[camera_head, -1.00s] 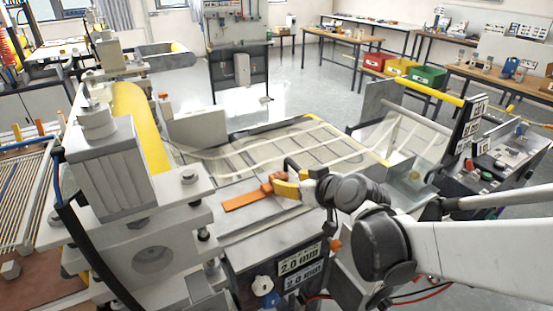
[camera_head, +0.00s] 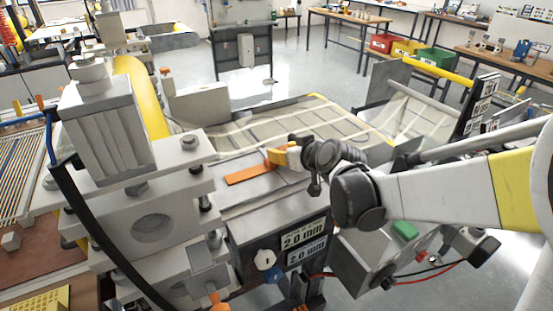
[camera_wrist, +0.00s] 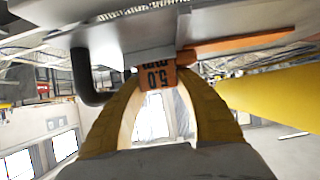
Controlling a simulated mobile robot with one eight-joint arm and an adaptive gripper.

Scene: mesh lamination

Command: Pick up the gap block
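An orange block marked 5.0 (camera_wrist: 157,77), the likely gap block, sits at the centre of the wrist view, its lettering upside down. My gripper (camera_wrist: 160,82) has one yellow finger on each side of it, fingertips close to its sides. Whether they press on it I cannot tell. In the head view my gripper (camera_head: 278,158) is at the grey machine top, and its fingers hide most of the block. A flat orange strip (camera_head: 250,173) lies on that top, left of my gripper, and also shows in the wrist view (camera_wrist: 250,43).
The roller press (camera_head: 160,215) with its yellow roller stands to the left. A mesh-covered bed (camera_head: 320,125) lies behind my gripper. A front panel with 2.0 mm labels (camera_head: 303,240) is below. A yellow bar (camera_wrist: 275,92) runs close on the right in the wrist view.

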